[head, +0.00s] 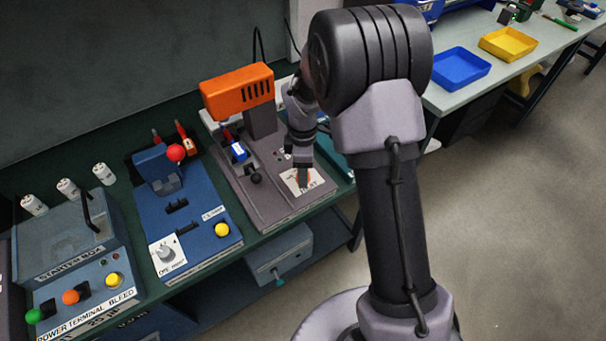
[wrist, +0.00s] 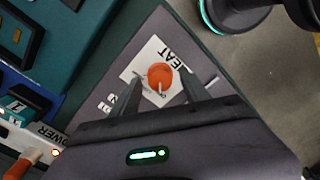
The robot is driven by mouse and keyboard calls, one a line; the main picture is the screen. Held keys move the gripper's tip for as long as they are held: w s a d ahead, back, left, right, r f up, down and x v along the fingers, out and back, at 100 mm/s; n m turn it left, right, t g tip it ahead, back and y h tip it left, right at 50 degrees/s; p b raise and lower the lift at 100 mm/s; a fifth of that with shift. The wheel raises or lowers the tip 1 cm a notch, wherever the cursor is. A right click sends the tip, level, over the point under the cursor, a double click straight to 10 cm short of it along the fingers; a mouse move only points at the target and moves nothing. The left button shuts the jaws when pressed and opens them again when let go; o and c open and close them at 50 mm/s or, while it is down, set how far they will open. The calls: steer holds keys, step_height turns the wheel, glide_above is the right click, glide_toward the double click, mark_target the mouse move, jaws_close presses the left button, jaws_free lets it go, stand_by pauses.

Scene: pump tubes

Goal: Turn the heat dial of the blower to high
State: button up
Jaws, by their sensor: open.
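The blower has an orange body (head: 237,92) on a grey base (head: 262,200). Its heat dial is an orange knob (wrist: 160,74) with a pale pointer, on a white label (wrist: 138,70) reading HEAT. In the head view the label (head: 314,187) shows at the base's front right, and my gripper hides most of the dial. My gripper (head: 303,178) is open, pointing down over the dial. In the wrist view its two fingers (wrist: 161,84) lie on either side of the knob, with gaps visible. I cannot tell how far above the plate the fingertips are.
Left of the blower is a blue crimping machine (head: 190,228) with a red ball lever (head: 176,153) and a yellow button (head: 222,229). A starter box (head: 70,245) is farther left. A second bench at upper right holds blue (head: 461,67) and yellow (head: 507,44) trays. Floor right is clear.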

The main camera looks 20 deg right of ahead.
steer(key=shift+f, duration=0.15)
jaws_close()
stand_by(0.4)
steer(key=m+p, duration=0.1)
steer(key=m, duration=0.7)
steer(key=shift+m, duration=0.4)
steer(key=m, duration=0.4)
steer(key=shift+m, duration=2.5)
